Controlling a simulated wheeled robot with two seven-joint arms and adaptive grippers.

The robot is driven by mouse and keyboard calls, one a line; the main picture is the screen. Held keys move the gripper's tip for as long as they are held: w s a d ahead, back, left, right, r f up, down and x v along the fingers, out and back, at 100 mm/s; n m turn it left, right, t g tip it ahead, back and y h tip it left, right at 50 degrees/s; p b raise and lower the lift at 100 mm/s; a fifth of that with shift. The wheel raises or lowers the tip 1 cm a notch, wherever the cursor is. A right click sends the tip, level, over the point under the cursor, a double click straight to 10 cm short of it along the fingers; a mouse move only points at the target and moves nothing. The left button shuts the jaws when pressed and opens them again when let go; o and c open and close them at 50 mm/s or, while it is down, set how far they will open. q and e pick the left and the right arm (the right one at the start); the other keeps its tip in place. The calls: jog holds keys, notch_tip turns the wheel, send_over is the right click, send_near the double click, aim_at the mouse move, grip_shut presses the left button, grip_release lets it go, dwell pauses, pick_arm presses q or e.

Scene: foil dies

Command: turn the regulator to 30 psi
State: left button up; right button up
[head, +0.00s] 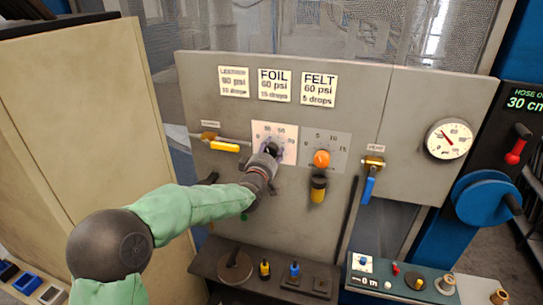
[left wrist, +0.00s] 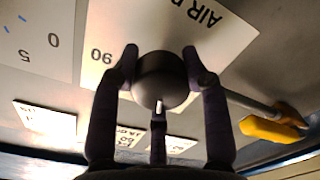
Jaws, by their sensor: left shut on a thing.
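The regulator knob (head: 272,149) is dark and round, on a pale dial plate (head: 288,153) on the grey panel. In the left wrist view the knob (left wrist: 161,79) shows a white mark towards the signs, so it points roughly up on the panel. A "90" shows on the plate beside it. My left gripper (head: 265,162) is shut on the knob; in the left wrist view its dark fingers (left wrist: 160,70) touch it on both sides. The gripper hides much of the dial. A round pressure gauge (head: 449,139) has its needle towards the upper left. My right gripper is out of view.
An orange knob (head: 321,158) on another dial sits right of the regulator. A yellow-handled valve (head: 224,146) is left, a blue-handled valve (head: 369,187) right. Signs (head: 274,85) hang above. A shelf with small tools (head: 264,272) is below. A tan cabinet (head: 85,110) stands left.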

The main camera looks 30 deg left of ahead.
pick_arm(q)
jog(key=shift+a+r, duration=0.3)
jog(key=shift+r, duration=0.3)
jog(key=o, duration=1.1)
jog(key=shift+c, duration=0.2)
jog(key=shift+o, duration=0.5)
jog(key=shift+f, duration=0.25)
jog(key=shift+d+f, duration=0.1)
jog(key=v, duration=1.2)
